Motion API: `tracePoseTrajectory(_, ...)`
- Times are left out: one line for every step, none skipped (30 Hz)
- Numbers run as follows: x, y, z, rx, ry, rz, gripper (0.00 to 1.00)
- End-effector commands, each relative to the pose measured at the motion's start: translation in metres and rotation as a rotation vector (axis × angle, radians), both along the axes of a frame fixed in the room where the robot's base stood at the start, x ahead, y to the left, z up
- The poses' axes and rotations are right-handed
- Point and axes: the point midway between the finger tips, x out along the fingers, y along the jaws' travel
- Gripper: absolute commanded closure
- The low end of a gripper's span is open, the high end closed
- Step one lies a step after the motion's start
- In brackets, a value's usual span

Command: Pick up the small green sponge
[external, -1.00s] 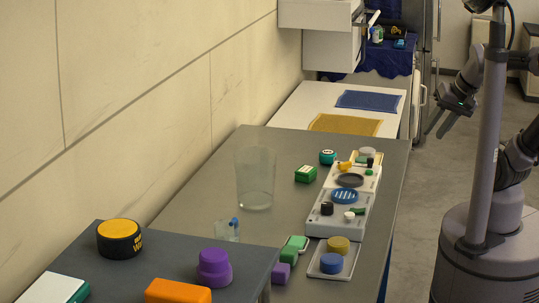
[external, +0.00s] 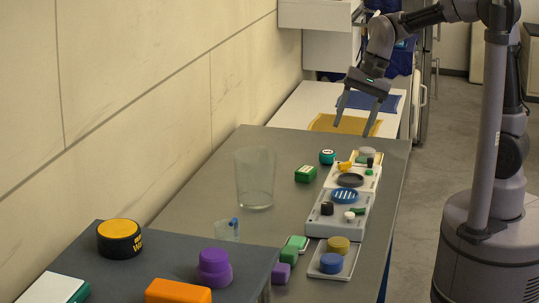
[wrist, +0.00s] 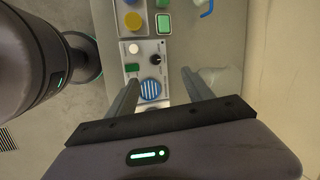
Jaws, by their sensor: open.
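My gripper (external: 356,129) is open and empty, pointing down above the far end of the table. In the wrist view its two fingers (wrist: 160,76) stand wide apart, with the blue striped disc (wrist: 150,89) between them.
Bare tabletop shows between glass and trays.

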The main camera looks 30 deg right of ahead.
Motion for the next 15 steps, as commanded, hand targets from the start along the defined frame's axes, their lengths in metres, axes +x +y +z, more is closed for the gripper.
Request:
tracePoseTrajectory(0.000,0.047,-0.012,-0.009,0.097,-0.005,0.40)
tracePoseTrajectory(-0.002,0.072,-0.023,-0.017,0.151,-0.020,0.40)
tracePoseTrajectory(-0.008,0.102,-0.037,-0.031,0.213,-0.039,0.40)
tracePoseTrajectory(-0.013,0.122,-0.048,-0.044,0.254,-0.054,0.40)
tracePoseTrajectory(-0.019,0.138,-0.058,-0.057,0.287,-0.065,0.40)
tracePoseTrajectory(-0.026,0.156,-0.070,-0.071,0.322,-0.078,0.40)
tracePoseTrajectory(-0.030,0.166,-0.077,-0.081,0.343,-0.087,0.40)
tracePoseTrajectory(-0.035,0.173,-0.083,-0.090,0.358,-0.094,0.40)
tracePoseTrajectory(-0.038,0.180,-0.089,-0.096,0.373,-0.102,0.40)
tracePoseTrajectory(-0.041,0.183,-0.095,-0.100,0.379,-0.104,0.40)
tracePoseTrajectory(-0.043,0.186,-0.101,-0.101,0.383,-0.107,0.40)
tracePoseTrajectory(-0.046,0.188,-0.111,-0.104,0.385,-0.108,0.40)
tracePoseTrajectory(-0.048,0.190,-0.119,-0.104,0.385,-0.109,0.40)
tracePoseTrajectory(-0.050,0.193,-0.128,-0.104,0.384,-0.108,0.40)
tracePoseTrajectory(-0.054,0.196,-0.141,-0.104,0.383,-0.107,0.40)
